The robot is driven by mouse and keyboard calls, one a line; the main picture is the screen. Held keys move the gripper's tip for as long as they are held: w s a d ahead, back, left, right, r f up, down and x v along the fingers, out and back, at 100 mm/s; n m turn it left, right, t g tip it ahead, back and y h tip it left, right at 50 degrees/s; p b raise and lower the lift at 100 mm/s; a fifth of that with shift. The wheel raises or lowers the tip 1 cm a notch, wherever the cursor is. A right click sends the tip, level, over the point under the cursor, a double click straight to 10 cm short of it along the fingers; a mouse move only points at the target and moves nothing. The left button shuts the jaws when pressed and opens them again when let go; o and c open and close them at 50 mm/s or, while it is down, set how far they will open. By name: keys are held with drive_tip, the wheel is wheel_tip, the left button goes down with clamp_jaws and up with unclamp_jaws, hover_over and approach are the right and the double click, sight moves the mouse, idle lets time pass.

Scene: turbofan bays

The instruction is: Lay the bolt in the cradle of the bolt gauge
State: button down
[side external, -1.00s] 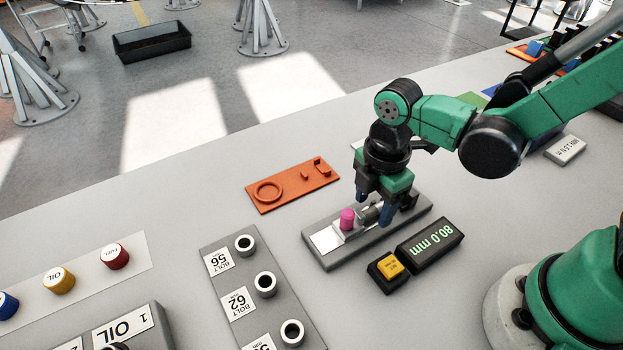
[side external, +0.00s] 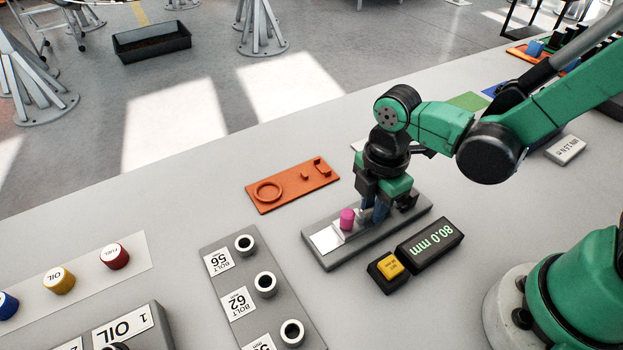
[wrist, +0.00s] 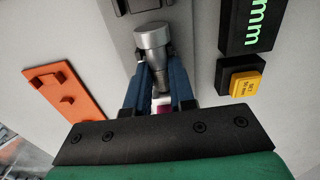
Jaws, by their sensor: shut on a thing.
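The bolt (wrist: 152,38) is a grey metal piece with a wide round head. In the wrist view its narrower shank runs between my blue fingers. My gripper (side external: 373,213) is low over the gauge, pointing down. It also shows in the wrist view (wrist: 156,72), shut on the bolt, which lies low over the gauge. My fingers hide most of the bolt in the side view. I cannot tell whether it touches the cradle.
A black display (side external: 430,244) reading 80.0 mm and a yellow button (side external: 390,266) stand beside the gauge. An orange tray (side external: 292,187) lies behind. A grey bolt rack (side external: 245,282) with several round holders is at front left. Coloured caps (side external: 114,256) stand farther left.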

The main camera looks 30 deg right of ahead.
wheel_tip(320, 180, up, 20)
idle(0.7)
idle(0.4)
drive_tip(key=f, duration=0.4)
drive_tip(key=d+f, duration=0.1)
drive_tip(key=f, duration=0.3)
drive_tip(key=d+f, duration=0.1)
drive_tip(key=f, duration=0.3)
drive_tip(key=shift+w, duration=0.25)
drive_tip(key=shift+s+f, duration=0.15)
drive_tip(key=shift+f, duration=3.3)
drive_tip(key=shift+f, duration=0.35)
